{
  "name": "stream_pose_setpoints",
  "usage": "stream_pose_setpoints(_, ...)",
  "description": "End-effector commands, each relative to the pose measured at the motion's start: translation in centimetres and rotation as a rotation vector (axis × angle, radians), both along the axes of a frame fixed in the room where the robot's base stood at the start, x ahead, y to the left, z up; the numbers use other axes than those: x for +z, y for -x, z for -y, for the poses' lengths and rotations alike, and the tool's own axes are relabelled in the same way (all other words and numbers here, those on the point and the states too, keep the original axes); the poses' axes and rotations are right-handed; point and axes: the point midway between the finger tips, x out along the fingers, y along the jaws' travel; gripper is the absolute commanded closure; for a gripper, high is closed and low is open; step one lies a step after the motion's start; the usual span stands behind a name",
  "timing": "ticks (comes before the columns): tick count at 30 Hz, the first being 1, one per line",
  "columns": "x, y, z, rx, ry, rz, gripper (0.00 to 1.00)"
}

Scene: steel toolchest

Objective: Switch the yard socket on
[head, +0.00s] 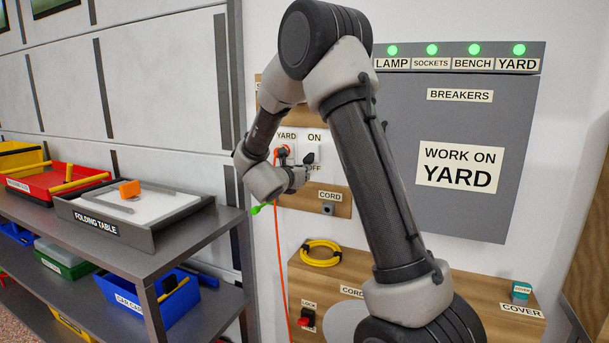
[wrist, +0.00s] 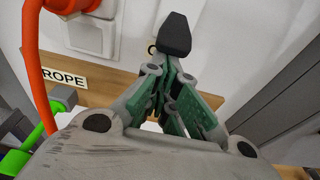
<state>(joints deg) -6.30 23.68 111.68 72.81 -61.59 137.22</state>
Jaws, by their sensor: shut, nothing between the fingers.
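The yard socket (head: 280,158) is on the wall under a YARD label (head: 286,136), with an orange plug (head: 283,151) in it and an orange cable hanging down. To its right is a white switch plate (head: 314,149) with ON above and OFF below.
A breaker panel (head: 400,130) reads WORK ON YARD, with several green lights on top. A wooden board with a CORD label (head: 330,196) is below the socket. A green piece (head: 262,207) hangs near my wrist. A shelf of trays (head: 190,240) stands left.

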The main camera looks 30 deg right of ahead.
Motion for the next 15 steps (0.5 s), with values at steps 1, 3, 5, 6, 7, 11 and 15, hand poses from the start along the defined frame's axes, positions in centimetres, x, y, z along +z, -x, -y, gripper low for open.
stream_pose_setpoints(1,0.2,0.0,0.0,0.000,-0.015,-0.008,1.00)
stream_pose_setpoints(3,0.2,0.1,-0.1,0.000,-0.014,-0.011,1.00)
stream_pose_setpoints(5,0.3,0.1,-0.2,0.000,-0.013,-0.010,1.00)
stream_pose_setpoints(6,0.4,0.2,-0.2,0.000,-0.014,-0.010,1.00)
stream_pose_setpoints(7,0.5,0.2,-0.3,0.000,-0.013,-0.009,1.00)
stream_pose_setpoints(11,1.2,0.4,-0.5,-0.001,-0.017,-0.010,1.00)
stream_pose_setpoints(15,2.3,0.7,-0.6,-0.003,-0.111,-0.075,1.00)
